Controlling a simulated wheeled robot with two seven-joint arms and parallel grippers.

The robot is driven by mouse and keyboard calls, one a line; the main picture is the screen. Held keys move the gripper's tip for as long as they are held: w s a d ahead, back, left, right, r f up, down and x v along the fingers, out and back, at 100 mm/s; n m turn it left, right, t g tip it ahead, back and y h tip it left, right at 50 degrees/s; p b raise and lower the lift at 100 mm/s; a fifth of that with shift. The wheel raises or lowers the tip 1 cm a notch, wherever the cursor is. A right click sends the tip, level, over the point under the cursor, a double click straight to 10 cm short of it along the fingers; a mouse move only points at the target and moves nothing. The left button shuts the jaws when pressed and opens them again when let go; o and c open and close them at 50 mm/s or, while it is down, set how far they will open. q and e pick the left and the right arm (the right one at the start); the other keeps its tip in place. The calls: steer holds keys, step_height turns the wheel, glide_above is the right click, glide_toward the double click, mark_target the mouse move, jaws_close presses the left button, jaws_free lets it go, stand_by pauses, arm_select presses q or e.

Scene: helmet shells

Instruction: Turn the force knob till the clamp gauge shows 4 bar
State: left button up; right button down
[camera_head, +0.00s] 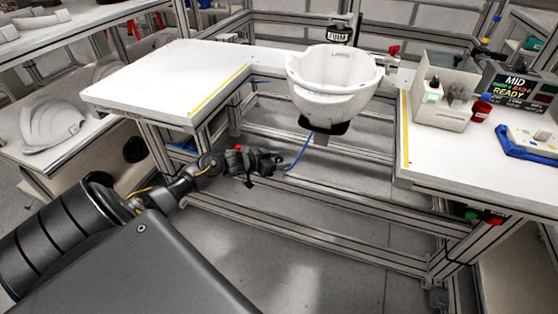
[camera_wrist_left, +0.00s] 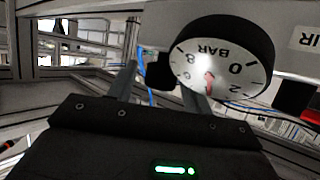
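The clamp gauge (camera_wrist_left: 205,60) has a white face marked BAR and a black rim. It appears inverted in the left wrist view. Its red needle points to the stretch between 2 and 6; I cannot read a 4 there, and a finger covers part of the lower edge. A dark round knob (camera_wrist_left: 159,71) is beside the gauge. My left gripper (camera_wrist_left: 158,84) has its fingers apart, with the knob beyond and between them and no clear grip. In the head view, my left gripper (camera_head: 272,161) is below the front of the bench. My right gripper is out of view.
A white helmet shell (camera_head: 335,80) sits on a dark support above and right of my left gripper. A white tabletop (camera_head: 170,75) is at left. At right, a table (camera_head: 435,150) bears a beige bin (camera_head: 443,108). Metal frame rails (camera_head: 330,215) cross below.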

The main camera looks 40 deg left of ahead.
arm_select(q)
steer(key=c, duration=0.9)
steer(key=shift+r, duration=0.1)
steer(key=shift+a+m+h+p, duration=0.1)
steer(key=shift+m+h+p, duration=0.2)
steer(key=shift+m+h, duration=0.1)
steer(key=shift+m+g+h, duration=0.4)
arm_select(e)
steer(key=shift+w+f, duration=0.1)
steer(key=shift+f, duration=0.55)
arm_select(q)
steer(key=o, duration=1)
